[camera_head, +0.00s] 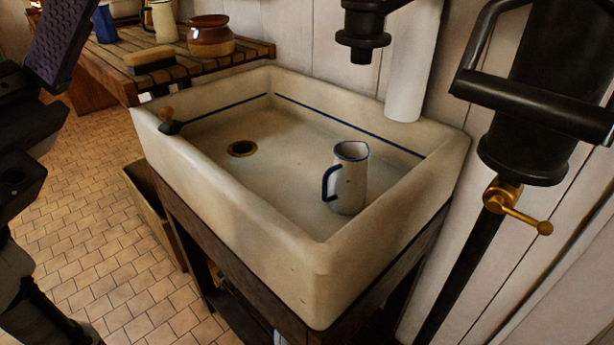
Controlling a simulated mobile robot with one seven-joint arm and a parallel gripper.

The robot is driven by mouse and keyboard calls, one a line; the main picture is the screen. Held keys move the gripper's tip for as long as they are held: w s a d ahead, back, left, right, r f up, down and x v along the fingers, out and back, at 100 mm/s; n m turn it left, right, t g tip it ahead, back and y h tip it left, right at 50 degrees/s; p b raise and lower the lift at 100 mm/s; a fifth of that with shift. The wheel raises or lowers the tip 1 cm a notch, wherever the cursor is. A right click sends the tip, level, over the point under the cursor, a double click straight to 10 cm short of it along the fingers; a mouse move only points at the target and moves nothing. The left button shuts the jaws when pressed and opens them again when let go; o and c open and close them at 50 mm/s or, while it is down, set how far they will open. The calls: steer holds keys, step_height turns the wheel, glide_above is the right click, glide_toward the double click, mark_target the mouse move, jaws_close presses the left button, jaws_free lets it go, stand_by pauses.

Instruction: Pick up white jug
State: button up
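The white jug (350,179) stands upright in the pale sink (245,224), near its right front corner. It is an enamel jug with a blue rim, small dark specks and a blue handle on its left side. Its mouth faces up and nothing touches its sides. A dark part with a ridged pad, which looks like a finger of my gripper (66,40), shows at the top left edge. It is well left of the jug and apart from it. The rest of my gripper is cut off or unclear, so its opening cannot be told.
The sink has raised walls and a brass drain (242,148). A dark pump (545,90) with a brass tap (512,203) stands at right. A black spout (362,30) hangs above the sink. A slatted counter (185,72) at back left holds a brown pot (210,36) and a brush (150,60).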

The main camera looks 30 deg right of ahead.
mark_target(350, 165)
steer(key=w+d+f+n+t+y, duration=0.2)
steer(key=d+f+t, duration=0.15)
steer(key=d, duration=0.35)
steer(key=w+d+f+n+t+y+b, duration=0.1)
steer(key=w+d+f+n+t+y, duration=0.2)
steer(key=d, duration=0.4)
steer(key=w+d+f+n+t+y, duration=0.1)
steer(key=w+d+f+t+y, duration=0.15)
steer(key=d+f, duration=0.35)
steer(key=w+d+f+n+t+y, duration=0.35)
steer(key=w+f+t+y, duration=0.35)
steer(key=w+f+y, duration=0.65)
steer(key=d, duration=0.3)
steer(key=w+d+f+h, duration=0.1)
steer(key=d, duration=0.2)
steer(key=w+d+h+p, duration=0.1)
steer(key=d, duration=0.3)
steer(key=shift+w+f, duration=0.25)
steer(key=shift+f, duration=0.15)
steer(key=shift+h, duration=0.3)
steer(key=x, duration=0.5)
steer(key=shift+d, duration=0.2)
steer(key=shift+c, duration=0.4)
